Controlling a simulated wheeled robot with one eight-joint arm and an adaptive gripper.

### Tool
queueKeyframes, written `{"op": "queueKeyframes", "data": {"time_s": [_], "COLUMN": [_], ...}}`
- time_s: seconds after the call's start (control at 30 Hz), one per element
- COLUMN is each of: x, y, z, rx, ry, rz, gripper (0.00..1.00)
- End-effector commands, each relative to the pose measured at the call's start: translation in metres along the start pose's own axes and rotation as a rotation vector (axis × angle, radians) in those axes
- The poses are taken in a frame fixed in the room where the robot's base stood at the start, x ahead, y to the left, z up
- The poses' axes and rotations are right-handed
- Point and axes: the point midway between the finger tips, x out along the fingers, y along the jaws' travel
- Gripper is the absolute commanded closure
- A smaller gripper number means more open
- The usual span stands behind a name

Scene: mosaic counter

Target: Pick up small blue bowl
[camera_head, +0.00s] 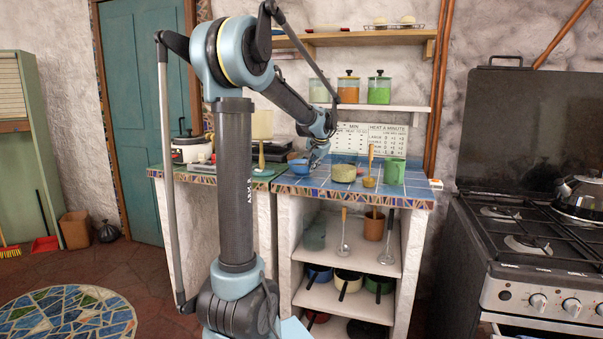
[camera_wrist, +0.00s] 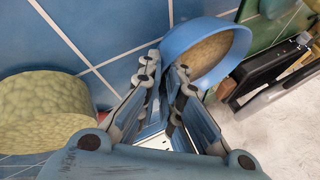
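The small blue bowl (camera_wrist: 184,38) has a brownish inside. It shows large and tilted beyond my fingertips in the wrist view. In the head view the blue bowl (camera_head: 298,166) is at the left part of the tiled counter, just left of my gripper (camera_head: 317,160). In the wrist view my gripper (camera_wrist: 166,66) has its fingertips close together, with the bowl's near wall between them. It looks shut on that wall, though the contact is partly hidden by the fingers. I cannot tell whether the bowl touches the counter.
A speckled green-yellow bowl (camera_head: 343,173) stands right of my gripper and shows at the left in the wrist view (camera_wrist: 40,112). A shelf with jars (camera_head: 379,90) hangs above.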

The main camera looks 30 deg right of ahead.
Motion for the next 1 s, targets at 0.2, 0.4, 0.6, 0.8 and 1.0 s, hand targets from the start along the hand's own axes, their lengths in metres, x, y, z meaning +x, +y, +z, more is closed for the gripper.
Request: {"op": "queueKeyframes", "data": {"time_s": [0.2, 0.4, 0.6, 0.8, 1.0], "x": [0.0, -0.003, -0.021, -0.05, -0.071], "y": [0.0, -0.002, -0.013, -0.031, -0.045], "z": [0.0, -0.001, -0.009, -0.021, -0.03], "rx": [0.0, 0.0, 0.0, 0.0, 0.0], "ry": [0.0, 0.001, 0.001, 0.001, 0.001], "rz": [-0.001, -0.001, -0.001, 0.0, 0.0], "gripper": [1.0, 1.0, 1.0, 1.0, 1.0]}}
